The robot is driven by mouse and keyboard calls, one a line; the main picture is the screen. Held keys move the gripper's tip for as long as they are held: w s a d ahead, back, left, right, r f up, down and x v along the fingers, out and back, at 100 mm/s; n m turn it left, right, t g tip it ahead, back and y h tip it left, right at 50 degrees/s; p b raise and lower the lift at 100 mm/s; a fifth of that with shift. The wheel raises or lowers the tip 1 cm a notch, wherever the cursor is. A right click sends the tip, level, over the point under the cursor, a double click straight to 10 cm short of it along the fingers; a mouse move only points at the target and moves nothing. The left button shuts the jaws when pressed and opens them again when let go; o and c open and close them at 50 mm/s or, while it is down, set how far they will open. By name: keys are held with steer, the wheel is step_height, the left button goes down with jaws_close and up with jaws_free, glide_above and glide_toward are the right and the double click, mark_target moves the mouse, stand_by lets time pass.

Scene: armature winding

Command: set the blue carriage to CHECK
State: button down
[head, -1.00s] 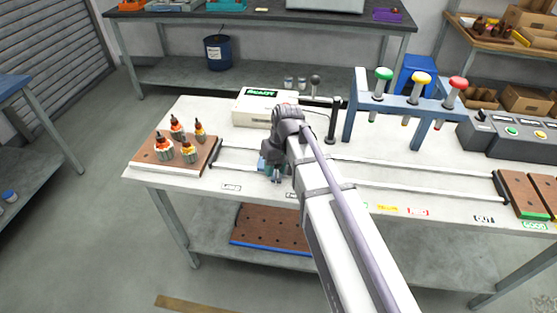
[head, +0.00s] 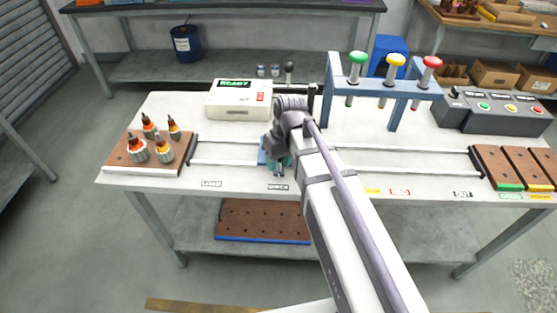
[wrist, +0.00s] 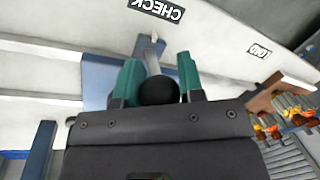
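The blue carriage (head: 262,158) is on the two rails at the front of the table, largely hidden by my arm in the head view. In the wrist view, the blue carriage (wrist: 97,75) has a pale stem with a black knob (wrist: 158,91). My gripper (wrist: 158,84) has its teal fingers on both sides of the knob, seemingly touching it. The CHECK label (head: 278,187) is just in front of the carriage. In the wrist view the CHECK label (wrist: 156,9) appears inverted, roughly in line with the stem.
The LOAD label (head: 212,183) is left of CHECK. A board with several armatures (head: 120,158) is at the left rail end. A white READY box (head: 238,112) and a blue stand with coloured knobs (head: 333,90) are behind the rails. Brown trays (head: 497,165) are at the right end.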

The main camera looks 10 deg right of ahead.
steer(key=c, duration=0.8)
jaws_free()
steer(key=shift+o, duration=0.2)
step_height(320, 180, up, 11)
steer(key=d+p, duration=0.2)
steer(key=p, duration=0.8)
steer(key=shift+w+f+p, duration=0.2)
steer(key=shift+w+p, duration=0.1)
steer(key=shift+w, duration=0.05)
steer(key=s+d+m+h, duration=0.2)
steer(key=s+d+m, duration=0.2)
steer(key=s, duration=0.5)
steer(key=shift+f+t, duration=0.15)
steer(key=shift+t, duration=0.25)
